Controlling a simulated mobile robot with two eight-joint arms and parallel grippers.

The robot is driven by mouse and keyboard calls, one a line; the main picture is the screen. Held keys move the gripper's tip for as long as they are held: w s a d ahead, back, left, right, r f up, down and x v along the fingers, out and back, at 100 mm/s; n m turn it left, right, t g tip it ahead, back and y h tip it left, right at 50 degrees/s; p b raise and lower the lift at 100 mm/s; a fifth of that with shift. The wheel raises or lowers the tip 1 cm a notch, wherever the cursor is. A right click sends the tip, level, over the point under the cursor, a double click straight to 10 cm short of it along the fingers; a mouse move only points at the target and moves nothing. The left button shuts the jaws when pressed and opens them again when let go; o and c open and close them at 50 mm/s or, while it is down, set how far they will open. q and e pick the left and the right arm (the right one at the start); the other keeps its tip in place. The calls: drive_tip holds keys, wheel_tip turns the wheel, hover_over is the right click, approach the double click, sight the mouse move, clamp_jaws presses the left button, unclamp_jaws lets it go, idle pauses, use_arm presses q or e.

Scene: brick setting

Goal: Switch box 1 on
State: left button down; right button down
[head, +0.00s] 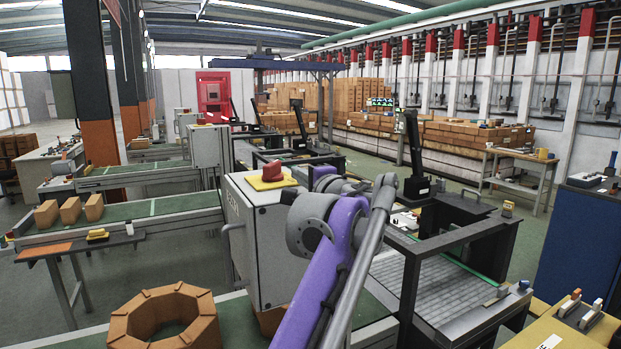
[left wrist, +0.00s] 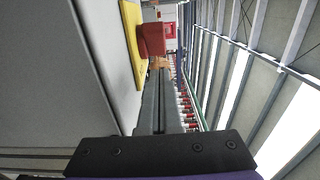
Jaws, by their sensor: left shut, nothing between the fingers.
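The grey box (head: 258,232) stands just ahead, with dark lettering on its side that is hard to read. On its top is a red switch (head: 272,170) on a yellow plate (head: 266,183). In the left wrist view the red switch (left wrist: 151,40) and yellow plate (left wrist: 131,32) lie ahead, just left of the fingertips. My left gripper (left wrist: 158,78) is shut and empty, its fingers pointing along the box top. I cannot tell whether it touches the switch. In the head view my purple arm hides most of this gripper. My right gripper is not in view.
Brown bricks (head: 71,210) sit on a green conveyor (head: 150,217) at the left. A ring of bricks (head: 165,318) is at the front. A dark frame (head: 456,249) stands right of my arm, and a yellow surface (head: 560,330) is at the lower right.

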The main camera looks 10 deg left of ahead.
sight(275, 169)
use_arm(q)
drive_tip(key=a, duration=0.3)
drive_tip(key=shift+w+a, duration=0.25)
drive_tip(key=shift+w, duration=0.15)
drive_tip(key=shift+a, duration=0.3)
drive_tip(key=shift+w, duration=0.1)
